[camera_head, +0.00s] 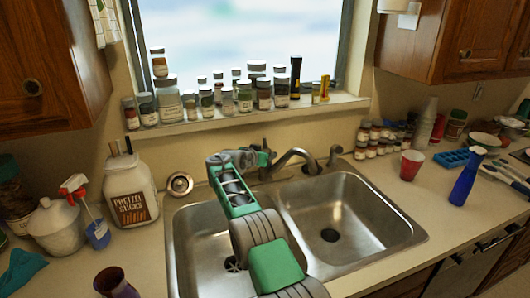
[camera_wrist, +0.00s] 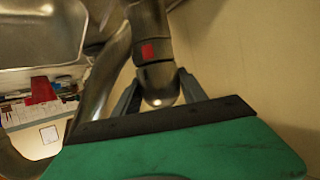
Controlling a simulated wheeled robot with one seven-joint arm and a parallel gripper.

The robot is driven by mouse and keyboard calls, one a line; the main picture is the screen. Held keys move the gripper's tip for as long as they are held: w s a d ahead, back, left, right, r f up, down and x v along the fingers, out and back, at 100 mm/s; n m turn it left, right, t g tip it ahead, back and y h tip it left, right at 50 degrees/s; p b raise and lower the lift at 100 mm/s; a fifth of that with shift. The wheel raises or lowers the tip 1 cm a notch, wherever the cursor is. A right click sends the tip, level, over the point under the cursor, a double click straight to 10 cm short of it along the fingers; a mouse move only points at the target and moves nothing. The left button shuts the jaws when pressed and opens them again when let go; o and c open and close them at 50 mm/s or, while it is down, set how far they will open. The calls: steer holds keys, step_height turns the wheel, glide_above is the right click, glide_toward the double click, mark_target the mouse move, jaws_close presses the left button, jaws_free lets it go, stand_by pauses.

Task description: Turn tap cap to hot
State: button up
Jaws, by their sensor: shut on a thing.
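The metal tap stands at the back of the sink; its curved spout (camera_head: 295,154) reaches over the right basin in the head view. My gripper (camera_head: 264,156) is at the tap's left side, and the green arm crosses the left basin. In the wrist view, the rounded metal tap cap (camera_wrist: 158,97) sits between the two dark fingers of my gripper (camera_wrist: 158,88), which are shut on it. A red mark (camera_wrist: 147,51) shows on the metal above the cap's rounded end. In the head view the cap is mostly hidden by my gripper.
The double sink (camera_head: 345,215) lies below my arm. Several jars (camera_head: 245,97) line the window sill above the tap. A pretzel jar (camera_head: 131,190) and spray bottle (camera_head: 95,225) stand left; a red cup (camera_head: 411,165) and blue bottle (camera_head: 466,180) stand right.

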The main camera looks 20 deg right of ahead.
steer(key=shift+r+m+h, duration=0.15)
steer(key=shift+m+h, duration=0.15)
steer(key=o, duration=1.1)
steer(key=b+v, duration=0.2)
steer(key=v, duration=0.5)
steer(key=shift+s+a+r+b, duration=0.15)
steer(key=shift+a+b, duration=0.2)
steer(key=shift+b, duration=0.05)
